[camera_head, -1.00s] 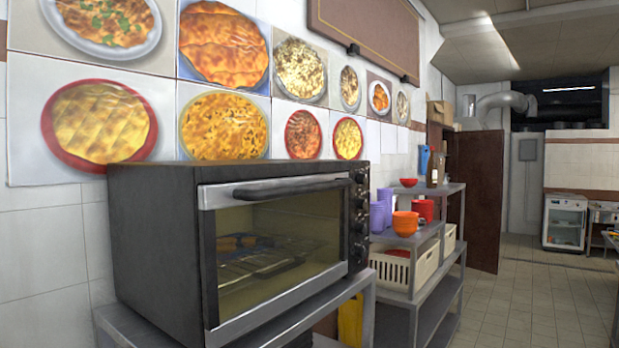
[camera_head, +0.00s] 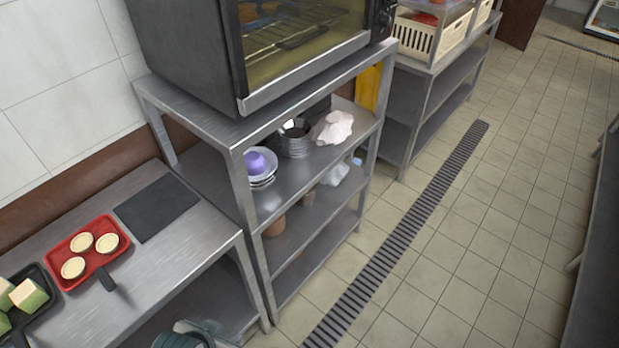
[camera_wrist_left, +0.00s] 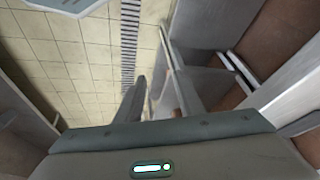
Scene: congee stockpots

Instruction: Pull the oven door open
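The oven (camera_head: 190,45) is a dark box on a grey metal rack at the top of the head view. Only its lower part shows. Its glass door (camera_head: 300,40) looks shut, with a metal lower edge and a rack behind the glass. The door handle is out of the picture now. My left gripper (camera_head: 190,336) shows at the bottom edge of the head view, low and well apart from the oven. In the left wrist view its two fingers (camera_wrist_left: 160,98) stand apart with nothing seen between them. My right gripper is not in view.
The oven's metal rack (camera_head: 305,175) holds bowls and plates on lower shelves. A low metal table (camera_head: 165,255) at left carries a red tray (camera_head: 92,248), a dark tray (camera_head: 35,300) and a dark mat (camera_head: 157,207). The tiled floor (camera_head: 455,270) at right is clear, with a drain grate (camera_head: 400,235).

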